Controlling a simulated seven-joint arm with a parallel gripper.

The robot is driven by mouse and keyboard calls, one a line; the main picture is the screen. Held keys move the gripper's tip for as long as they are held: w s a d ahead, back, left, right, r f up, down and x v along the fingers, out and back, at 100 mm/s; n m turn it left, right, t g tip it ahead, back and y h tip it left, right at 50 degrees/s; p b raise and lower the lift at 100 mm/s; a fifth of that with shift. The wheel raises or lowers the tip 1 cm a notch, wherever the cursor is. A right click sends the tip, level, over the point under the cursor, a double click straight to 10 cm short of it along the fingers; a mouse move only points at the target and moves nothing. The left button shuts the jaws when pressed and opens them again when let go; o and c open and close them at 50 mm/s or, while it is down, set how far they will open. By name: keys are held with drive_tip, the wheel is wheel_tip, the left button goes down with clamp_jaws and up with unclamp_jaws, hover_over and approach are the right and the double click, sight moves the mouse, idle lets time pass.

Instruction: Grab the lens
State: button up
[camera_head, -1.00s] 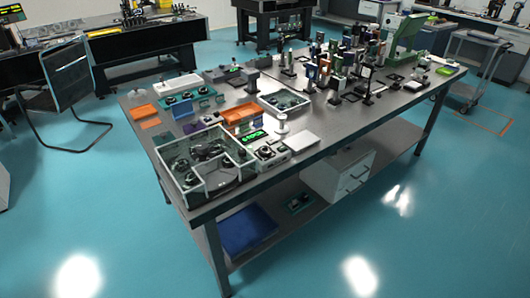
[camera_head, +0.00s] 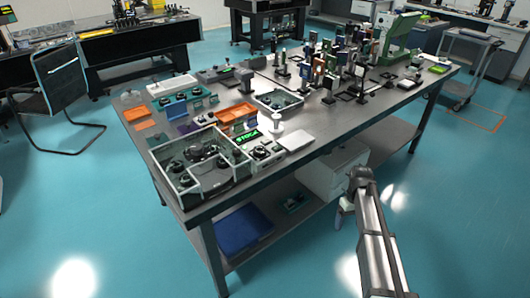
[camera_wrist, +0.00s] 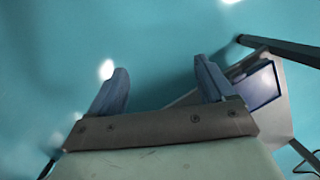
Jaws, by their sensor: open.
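Several small lens-like round dark parts (camera_head: 203,153) lie in the clear-walled tray (camera_head: 186,190) at the table's near left corner. More optical mounts (camera_head: 331,65) stand toward the back of the table. I cannot tell which one is the task's lens. My gripper is at the end of my arm, which rises at the lower right of the head view, in front of the table's long edge. The wrist view shows my gripper (camera_wrist: 163,82) open, its two blue-grey fingers wide apart, with only floor between them.
A blue bin (camera_head: 243,229) and a white drawer cabinet (camera_head: 322,178) are below. Open floor lies in front.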

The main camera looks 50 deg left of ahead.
drive_tip(key=s+a+r+n+t, duration=0.1)
drive_tip(key=s+a+r+n, duration=0.1)
drive_tip(key=a+r, duration=0.75)
drive_tip(key=s+a+r+n, duration=0.2)
drive_tip(key=s+a+r, duration=0.1)
drive_tip(key=a+r, duration=0.6)
wheel_tip(320, 180, up, 18)
drive_tip(key=n+y, duration=0.2)
drive_tip(key=n, duration=0.1)
hover_over(259, 149)
drive_tip(key=shift+t, duration=0.4)
wheel_tip(259, 149, down, 14)
drive_tip(key=shift+d+r, duration=0.1)
drive_tip(key=shift+r, duration=0.15)
drive_tip(key=shift+c, duration=0.4)
drive_tip(key=shift+r, duration=0.1)
drive_tip(key=c, duration=1.2)
